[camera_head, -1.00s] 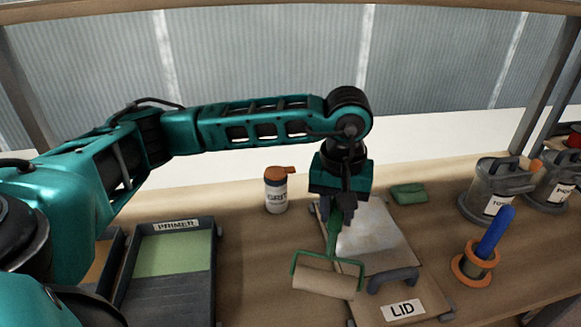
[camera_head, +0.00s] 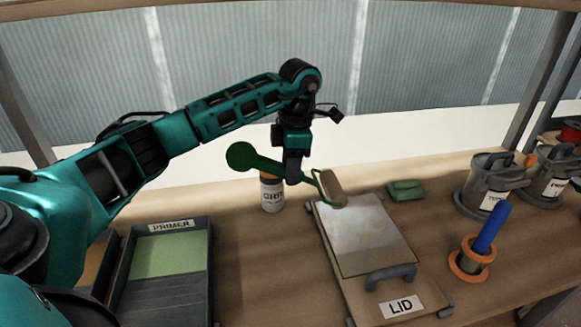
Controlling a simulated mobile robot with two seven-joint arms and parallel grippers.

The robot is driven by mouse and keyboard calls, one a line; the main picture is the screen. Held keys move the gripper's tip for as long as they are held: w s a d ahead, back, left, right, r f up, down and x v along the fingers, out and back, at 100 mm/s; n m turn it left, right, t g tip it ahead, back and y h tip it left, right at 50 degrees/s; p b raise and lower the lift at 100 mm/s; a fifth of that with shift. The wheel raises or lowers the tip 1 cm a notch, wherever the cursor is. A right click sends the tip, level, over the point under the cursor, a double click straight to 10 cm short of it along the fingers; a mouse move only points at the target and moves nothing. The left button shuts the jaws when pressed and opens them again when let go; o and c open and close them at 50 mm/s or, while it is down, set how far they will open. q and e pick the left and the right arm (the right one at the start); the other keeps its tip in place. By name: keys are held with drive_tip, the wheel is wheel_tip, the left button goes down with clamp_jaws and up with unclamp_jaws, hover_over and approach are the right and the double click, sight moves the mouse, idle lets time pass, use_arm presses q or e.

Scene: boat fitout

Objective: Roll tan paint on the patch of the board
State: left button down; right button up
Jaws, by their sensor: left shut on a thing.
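My left gripper (camera_head: 294,176) is shut on a paint roller with a green handle and frame; the handle's round end (camera_head: 241,156) points left. The roller's tan sleeve (camera_head: 332,187) is at the far edge of the pale grey patch (camera_head: 368,240). I cannot tell whether the sleeve touches it. The patch lies on a board (camera_head: 352,293) labelled LID, which has a grey handle at its near end. No clear tan coat shows on the patch. Part of a tray with tan-orange colour (camera_head: 97,262) shows at the left, mostly hidden by my arm. My right gripper is not in view.
A tray (camera_head: 211,262) labelled PRIMER holds pale green paint. A GRIT canister (camera_head: 271,195) stands just behind the gripper and roller. A blue-handled tool in an orange-rimmed holder (camera_head: 470,262) and grey lidded cans (camera_head: 487,190) stand at the right.

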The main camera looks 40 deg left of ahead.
use_arm(q)
wheel_tip(320, 180, down, 7)
drive_tip(key=b, duration=0.5)
drive_tip(key=shift+b, duration=0.4)
drive_tip(key=shift+a+f+b, duration=0.1)
drive_tip(key=shift+f+b, duration=0.45)
drive_tip(key=shift+f, duration=0.5)
idle(0.3)
drive_tip(key=shift+w+d+r, duration=0.15)
drive_tip(key=shift+w+d, duration=0.7)
drive_tip(key=shift+w, duration=0.1)
drive_tip(key=shift+s+a, duration=0.8)
drive_tip(key=shift+s, duration=0.15)
